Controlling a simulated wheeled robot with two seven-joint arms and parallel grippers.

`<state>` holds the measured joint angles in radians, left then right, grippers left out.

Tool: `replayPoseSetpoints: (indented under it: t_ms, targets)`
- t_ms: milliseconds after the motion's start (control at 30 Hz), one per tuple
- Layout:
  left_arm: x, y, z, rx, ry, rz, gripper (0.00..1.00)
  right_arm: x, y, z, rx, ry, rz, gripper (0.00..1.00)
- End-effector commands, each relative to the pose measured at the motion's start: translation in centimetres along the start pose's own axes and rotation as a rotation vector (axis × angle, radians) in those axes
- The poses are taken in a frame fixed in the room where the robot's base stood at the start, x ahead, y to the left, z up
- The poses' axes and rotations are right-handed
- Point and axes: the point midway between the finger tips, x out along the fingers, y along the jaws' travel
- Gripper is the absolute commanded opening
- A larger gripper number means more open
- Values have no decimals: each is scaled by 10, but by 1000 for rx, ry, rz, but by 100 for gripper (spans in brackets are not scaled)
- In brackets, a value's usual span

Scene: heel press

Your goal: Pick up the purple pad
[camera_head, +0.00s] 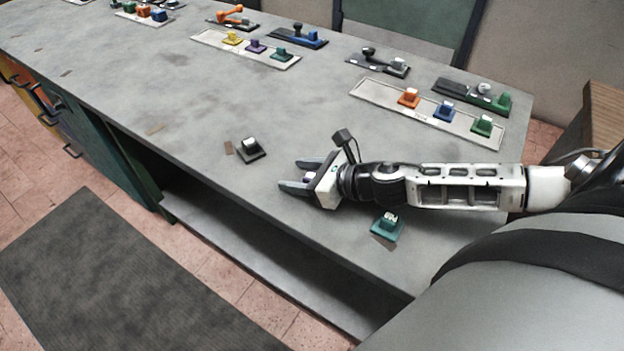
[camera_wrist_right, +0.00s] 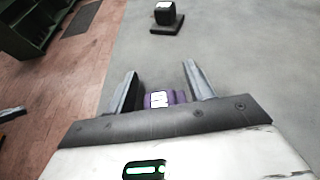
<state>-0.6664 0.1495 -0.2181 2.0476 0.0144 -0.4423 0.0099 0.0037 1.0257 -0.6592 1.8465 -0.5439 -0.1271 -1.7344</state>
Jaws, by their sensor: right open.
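My right gripper (camera_head: 290,175) is open, low over the grey table near its front edge, with its fingers pointing left. A purple pad (camera_wrist_right: 160,99) with a white label lies between its fingers, close to the palm, in the right wrist view. Only a small part of this purple pad (camera_head: 311,176) shows in the head view, the rest hidden by the gripper. I see a gap on either side of it, so the fingers do not look closed on it. Another purple piece (camera_head: 256,46) sits on a pale tray farther back. My left gripper is not in view.
A black pad (camera_head: 250,150) stands beyond my fingertips; it also shows in the right wrist view (camera_wrist_right: 166,16). A teal pad (camera_head: 387,226) lies below my right forearm in the picture. A tray (camera_head: 370,92) of coloured pads and several lever presses line the back. The table's left middle is clear.

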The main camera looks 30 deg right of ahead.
Motion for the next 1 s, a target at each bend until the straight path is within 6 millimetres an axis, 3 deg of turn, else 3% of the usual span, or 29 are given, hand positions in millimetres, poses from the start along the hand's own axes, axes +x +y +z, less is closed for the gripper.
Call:
replayPoseSetpoints:
  t_ms: [167,333,733,967,1000]
  targets:
    - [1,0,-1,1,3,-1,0,0,0,0,0,0,0,53]
    - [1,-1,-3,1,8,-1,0,0,0,0,1,1,0,5]
    - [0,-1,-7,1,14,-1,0,-2,-1,4,-1,-1,0,4]
    - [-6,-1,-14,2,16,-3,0,-15,-1,34,-6,-1,1,4]
    - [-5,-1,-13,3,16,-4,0,-22,6,36,-3,2,4,4]
